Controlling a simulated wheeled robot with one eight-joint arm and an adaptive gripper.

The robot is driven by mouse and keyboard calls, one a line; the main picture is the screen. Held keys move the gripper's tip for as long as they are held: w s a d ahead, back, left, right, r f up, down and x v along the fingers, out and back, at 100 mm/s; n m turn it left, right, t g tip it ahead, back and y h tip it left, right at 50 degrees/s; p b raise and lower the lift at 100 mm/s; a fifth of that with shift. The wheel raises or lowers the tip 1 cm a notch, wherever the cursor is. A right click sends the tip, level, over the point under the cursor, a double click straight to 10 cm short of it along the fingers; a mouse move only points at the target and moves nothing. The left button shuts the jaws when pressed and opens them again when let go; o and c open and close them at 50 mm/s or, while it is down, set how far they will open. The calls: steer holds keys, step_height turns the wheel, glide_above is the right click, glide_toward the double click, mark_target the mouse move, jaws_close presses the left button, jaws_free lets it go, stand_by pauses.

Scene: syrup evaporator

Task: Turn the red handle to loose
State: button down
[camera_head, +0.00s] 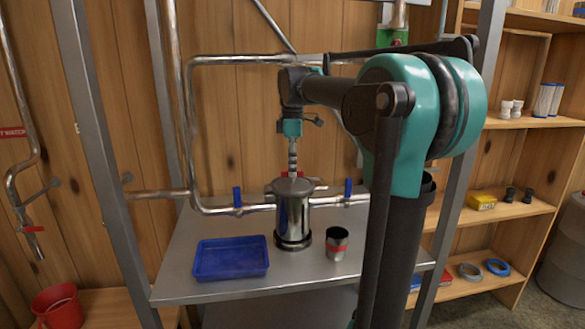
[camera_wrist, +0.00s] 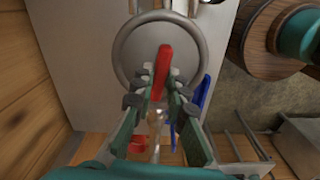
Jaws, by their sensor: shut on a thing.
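A red handle (camera_head: 291,174) sits on top of an upright steel canister (camera_head: 292,215) on the metal bench. In the wrist view the red handle (camera_wrist: 164,60) lies across the round grey lid (camera_wrist: 133,42), its free end reaching past the fingers. My gripper (camera_head: 292,167) points straight down over the canister top. Its fingertips (camera_wrist: 160,82) are on either side of the handle, shut on it. The part of the handle between the fingers is partly hidden. No marking of tight or loose is readable.
Pipes with blue-handled valves (camera_head: 237,196) (camera_head: 348,188) run behind and beside the canister. A blue tray (camera_head: 232,273) lies left of it, and a red-banded metal cup (camera_head: 337,245) stands right. Metal posts (camera_head: 100,150) frame the bench. Another red valve handle (camera_head: 33,229) is far left.

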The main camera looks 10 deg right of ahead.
steer(key=c, duration=1.5)
jaws_free()
steer(key=shift+c, duration=0.2)
step_height(320, 180, up, 12)
